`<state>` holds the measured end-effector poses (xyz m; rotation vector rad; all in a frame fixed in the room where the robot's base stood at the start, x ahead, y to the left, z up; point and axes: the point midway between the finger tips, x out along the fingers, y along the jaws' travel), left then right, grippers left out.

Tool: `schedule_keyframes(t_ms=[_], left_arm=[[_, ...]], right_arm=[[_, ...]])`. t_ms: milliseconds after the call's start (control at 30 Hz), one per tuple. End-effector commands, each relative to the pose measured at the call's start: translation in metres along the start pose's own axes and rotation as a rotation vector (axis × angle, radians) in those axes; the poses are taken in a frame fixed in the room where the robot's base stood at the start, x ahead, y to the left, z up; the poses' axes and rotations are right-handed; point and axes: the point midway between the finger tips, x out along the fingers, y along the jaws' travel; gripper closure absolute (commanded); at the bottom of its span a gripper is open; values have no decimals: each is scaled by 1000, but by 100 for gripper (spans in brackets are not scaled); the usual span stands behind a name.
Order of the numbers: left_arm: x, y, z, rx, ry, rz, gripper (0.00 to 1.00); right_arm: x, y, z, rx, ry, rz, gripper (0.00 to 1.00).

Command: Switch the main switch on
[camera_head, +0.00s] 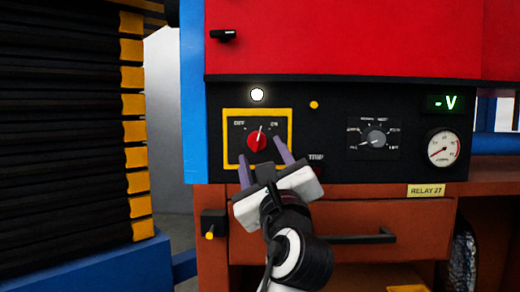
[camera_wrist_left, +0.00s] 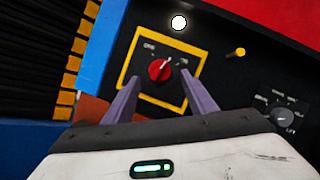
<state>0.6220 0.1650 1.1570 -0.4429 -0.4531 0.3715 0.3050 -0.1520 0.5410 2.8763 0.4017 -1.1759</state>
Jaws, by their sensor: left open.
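The main switch is a red rotary knob (camera_head: 257,141) inside a yellow frame (camera_head: 231,111) on the black panel, with OFF marked at its left and ON at its right. Its pointer leans up and slightly right, towards ON. It also shows in the left wrist view as a red knob (camera_wrist_left: 159,70). My left gripper (camera_head: 262,150) is open, with its two purple fingers pointing at the panel just below the knob. In the left wrist view the fingers (camera_wrist_left: 160,82) stand apart on either side below the knob. I cannot tell whether they touch the panel. My right gripper is not in view.
A white lamp (camera_head: 257,95) glows above the switch. A grey selector knob (camera_head: 376,138), a dial gauge (camera_head: 443,148) and a green "-V" display (camera_head: 447,102) are to the right. A drawer handle (camera_head: 345,237) sits below the panel. Dark stacked sheets (camera_head: 60,130) stand at left.

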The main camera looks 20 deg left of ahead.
Motion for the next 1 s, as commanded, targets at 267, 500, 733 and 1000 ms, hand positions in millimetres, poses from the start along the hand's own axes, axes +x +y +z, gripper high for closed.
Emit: schedule_keyframes(t_ms=[267,500,733,1000], left_arm=[[33,0,0,-1,1,0,48],[37,1,0,-2,1,0,48],[37,1,0,-1,1,0,72],[37,0,0,7,1,-3,89]], right_arm=[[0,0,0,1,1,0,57],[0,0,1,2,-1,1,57],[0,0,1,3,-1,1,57],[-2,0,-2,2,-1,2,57]])
